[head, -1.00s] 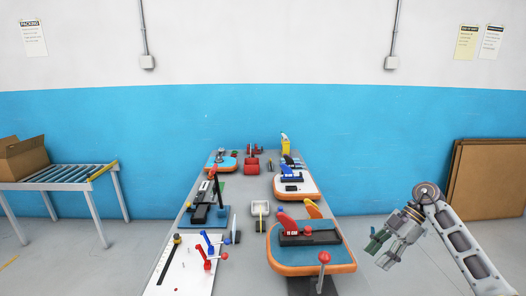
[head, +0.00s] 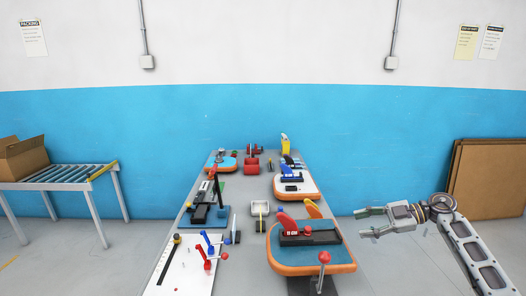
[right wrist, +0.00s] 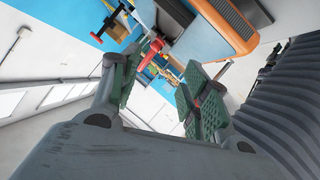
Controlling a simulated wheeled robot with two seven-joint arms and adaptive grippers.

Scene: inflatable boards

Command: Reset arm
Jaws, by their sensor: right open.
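My right gripper (head: 366,222) is in the head view to the right of the table, beside the near orange-edged blue board (head: 338,258) and apart from it. Its fingers point left toward the table. In the right wrist view the gripper (right wrist: 160,100) is open, with green pads apart and nothing held between them. Beyond the fingers in that view is a red-knobbed lever (right wrist: 150,55). My left gripper is not in view.
The long grey table (head: 237,200) holds several boards and clamps. A white board (head: 190,265) with blue and red levers lies at its near left. A roller conveyor (head: 65,176) with a cardboard box (head: 22,157) stands left. Brown panels (head: 487,178) lean at the right wall.

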